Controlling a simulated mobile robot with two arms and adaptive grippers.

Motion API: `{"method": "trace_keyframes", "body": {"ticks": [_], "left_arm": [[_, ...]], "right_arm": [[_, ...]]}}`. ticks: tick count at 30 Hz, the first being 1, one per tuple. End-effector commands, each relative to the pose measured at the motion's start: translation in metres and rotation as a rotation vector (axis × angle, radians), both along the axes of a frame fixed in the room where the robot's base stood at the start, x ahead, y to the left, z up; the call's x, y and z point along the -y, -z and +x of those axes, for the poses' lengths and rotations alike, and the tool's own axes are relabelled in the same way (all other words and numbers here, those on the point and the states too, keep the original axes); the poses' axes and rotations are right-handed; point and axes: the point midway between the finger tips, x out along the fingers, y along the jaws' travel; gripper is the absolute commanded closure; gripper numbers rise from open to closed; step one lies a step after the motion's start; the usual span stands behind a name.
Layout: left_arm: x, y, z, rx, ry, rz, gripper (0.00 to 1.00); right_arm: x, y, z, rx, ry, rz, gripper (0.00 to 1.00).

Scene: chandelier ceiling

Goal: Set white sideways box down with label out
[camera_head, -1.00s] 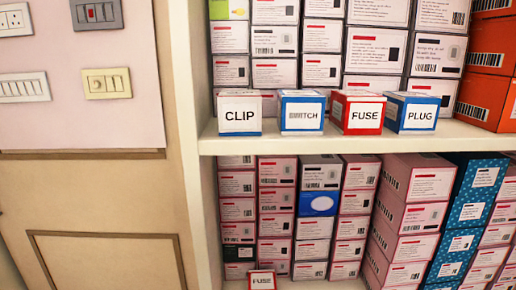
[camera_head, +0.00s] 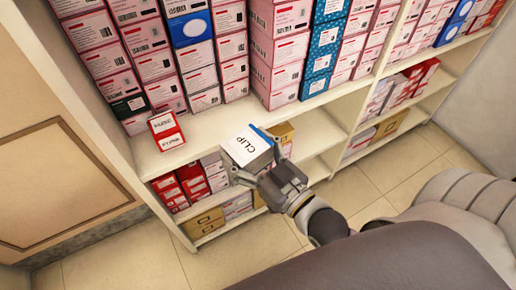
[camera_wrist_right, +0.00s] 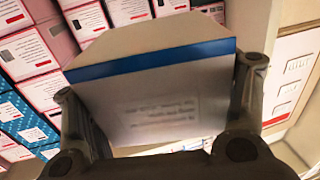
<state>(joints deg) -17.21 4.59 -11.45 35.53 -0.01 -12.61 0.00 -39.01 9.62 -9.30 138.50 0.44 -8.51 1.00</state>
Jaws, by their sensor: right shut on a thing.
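A white box (camera_head: 246,147) with a blue edge band and the printed word CLIP is held at the front edge of the shelf (camera_head: 205,132). The CLIP face shows to the head camera, its text running aslant. My right gripper (camera_head: 262,168) is shut on the box, with one finger on each side. In the right wrist view the same box (camera_wrist_right: 160,105) sits between both fingers, and small blurred print shows on its near face. I cannot tell whether the box touches the shelf. My left gripper is not in view.
A small red-and-white FUSE box (camera_head: 166,131) stands on the shelf to the left. Stacked pink-and-white boxes (camera_head: 147,68) and blue dotted boxes (camera_head: 319,63) line the back. A lower shelf holds red boxes (camera_head: 181,184). Bare shelf surface shows between the FUSE box and the held box.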

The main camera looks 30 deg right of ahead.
Motion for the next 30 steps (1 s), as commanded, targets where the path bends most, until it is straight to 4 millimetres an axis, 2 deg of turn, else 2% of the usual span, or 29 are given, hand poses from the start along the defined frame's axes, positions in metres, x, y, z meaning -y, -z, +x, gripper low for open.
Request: {"method": "trace_keyframes", "body": {"ticks": [18, 30], "left_arm": [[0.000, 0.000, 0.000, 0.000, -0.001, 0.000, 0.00], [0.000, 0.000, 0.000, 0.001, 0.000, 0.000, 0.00]], "right_arm": [[-0.057, -0.018, 0.028, 0.007, -0.367, -0.004, 0.51], [-0.085, -0.026, 0.041, 0.005, -0.555, -0.004, 0.51]]}}
